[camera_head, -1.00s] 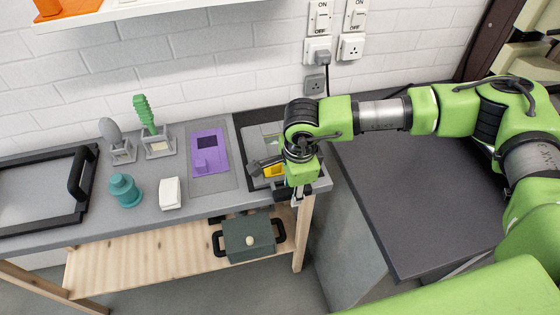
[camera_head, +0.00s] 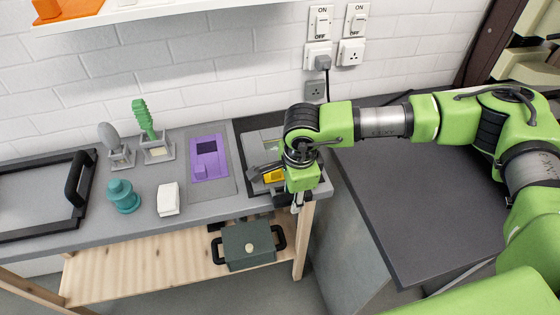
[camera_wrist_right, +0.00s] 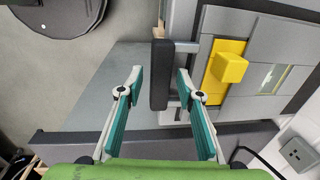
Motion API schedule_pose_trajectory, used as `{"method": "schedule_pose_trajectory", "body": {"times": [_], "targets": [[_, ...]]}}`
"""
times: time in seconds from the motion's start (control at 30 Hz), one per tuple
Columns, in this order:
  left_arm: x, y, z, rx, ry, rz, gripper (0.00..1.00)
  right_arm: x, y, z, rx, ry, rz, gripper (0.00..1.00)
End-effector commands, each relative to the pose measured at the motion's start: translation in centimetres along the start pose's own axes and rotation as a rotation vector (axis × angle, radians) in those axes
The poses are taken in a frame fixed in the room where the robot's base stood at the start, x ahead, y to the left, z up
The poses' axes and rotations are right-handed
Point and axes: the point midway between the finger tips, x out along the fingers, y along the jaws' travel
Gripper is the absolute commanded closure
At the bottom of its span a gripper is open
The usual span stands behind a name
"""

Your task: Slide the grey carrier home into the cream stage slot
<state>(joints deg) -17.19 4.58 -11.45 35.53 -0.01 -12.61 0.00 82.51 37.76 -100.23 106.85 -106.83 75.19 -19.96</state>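A flat piece with grey panels and a yellow block (camera_head: 273,175), which looks like the grey carrier, lies in a dark frame at the worktop's right end. In the right wrist view, its grey panels (camera_wrist_right: 233,22) and yellow knob (camera_wrist_right: 231,68) show, with a black bar handle (camera_wrist_right: 161,75) at its near edge. My right gripper (camera_wrist_right: 159,82) is open, its fingers on either side of the bar; I cannot tell whether they touch it. In the head view my right gripper (camera_head: 298,198) is largely hidden by its wrist. A cream structure (camera_head: 535,67), possibly the stage, is cut off at the right. My left gripper is out of view.
A purple piece (camera_head: 209,157) on a grey board, a teal pot (camera_head: 123,196), a white block (camera_head: 168,200) and a green brush-like tool (camera_head: 144,119) stand left of the gripper. A dark box (camera_head: 248,247) sits on the lower shelf. The dark counter (camera_head: 400,200) at right is clear.

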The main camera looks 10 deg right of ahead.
Motion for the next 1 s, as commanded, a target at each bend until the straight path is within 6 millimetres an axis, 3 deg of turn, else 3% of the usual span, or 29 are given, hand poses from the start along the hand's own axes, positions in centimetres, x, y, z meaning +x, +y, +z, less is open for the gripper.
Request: {"method": "schedule_pose_trajectory", "body": {"times": [0.83, 0.87, 1.0], "targets": [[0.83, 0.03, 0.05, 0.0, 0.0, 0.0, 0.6, -0.04, 0.01, 0.0, 0.0, 0.0, 0.0, 0.67], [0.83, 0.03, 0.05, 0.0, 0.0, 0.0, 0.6, -0.04, 0.01, 0.0, 0.0, 0.0, 0.0, 0.69], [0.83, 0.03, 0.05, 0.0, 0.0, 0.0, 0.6, -0.03, 0.01, 0.0, 0.0, 0.0, 0.0, 1.0]]}}
